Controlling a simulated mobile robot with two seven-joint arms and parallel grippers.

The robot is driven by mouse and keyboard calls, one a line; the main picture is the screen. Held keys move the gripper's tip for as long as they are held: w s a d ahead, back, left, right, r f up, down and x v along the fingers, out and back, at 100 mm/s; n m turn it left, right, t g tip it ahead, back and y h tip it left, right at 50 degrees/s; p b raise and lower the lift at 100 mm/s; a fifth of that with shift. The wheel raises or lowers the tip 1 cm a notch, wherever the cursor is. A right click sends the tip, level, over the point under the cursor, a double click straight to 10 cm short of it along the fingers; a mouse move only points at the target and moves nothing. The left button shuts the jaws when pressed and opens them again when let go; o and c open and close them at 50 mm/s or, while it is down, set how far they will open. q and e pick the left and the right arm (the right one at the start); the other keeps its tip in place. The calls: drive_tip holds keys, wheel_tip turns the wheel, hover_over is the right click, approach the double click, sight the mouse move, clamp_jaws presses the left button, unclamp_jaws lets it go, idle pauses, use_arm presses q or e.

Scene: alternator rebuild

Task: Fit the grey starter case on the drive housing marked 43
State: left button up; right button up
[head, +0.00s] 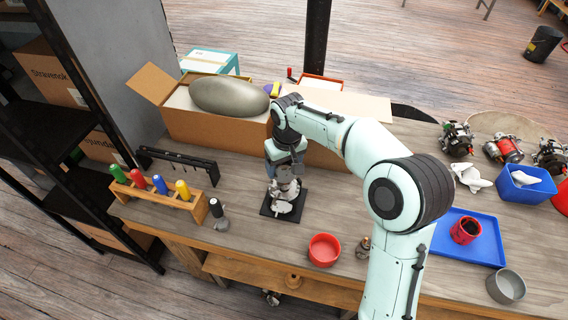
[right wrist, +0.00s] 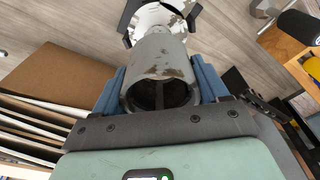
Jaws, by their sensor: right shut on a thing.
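My right gripper (head: 285,173) points down over the back middle of the bench. It is shut on the grey starter case (right wrist: 160,68), a worn, chipped open cylinder between the blue fingers in the right wrist view. The drive housing (head: 284,207), pale and worn, is below it on a black square plate (head: 268,210). The housing also shows past the far end of the case in the right wrist view (right wrist: 152,17). The case looks lined up with it; I cannot tell whether they touch. No number 43 is legible. My left gripper is out of view.
A wooden rack (head: 158,193) with coloured-handled tools stands left, a black-capped item (head: 216,208) beside it. A red bowl (head: 324,250) is in front. An open cardboard box (head: 205,124) is behind. A blue tray (head: 478,248) and a blue bin (head: 520,190) lie right.

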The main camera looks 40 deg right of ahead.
sight(284, 180)
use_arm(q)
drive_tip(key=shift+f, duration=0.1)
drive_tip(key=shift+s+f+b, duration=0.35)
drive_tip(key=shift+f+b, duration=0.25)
use_arm(e)
drive_tip(key=shift+f, duration=1.05)
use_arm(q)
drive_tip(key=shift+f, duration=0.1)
use_arm(e)
drive_tip(key=shift+f, duration=0.15)
use_arm(q)
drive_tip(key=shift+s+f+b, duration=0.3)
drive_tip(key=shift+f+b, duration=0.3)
drive_tip(key=shift+b, duration=0.05)
use_arm(e)
drive_tip(key=shift+f, duration=0.95)
drive_tip(key=shift+f+b, duration=0.7)
drive_tip(key=shift+f, duration=0.5)
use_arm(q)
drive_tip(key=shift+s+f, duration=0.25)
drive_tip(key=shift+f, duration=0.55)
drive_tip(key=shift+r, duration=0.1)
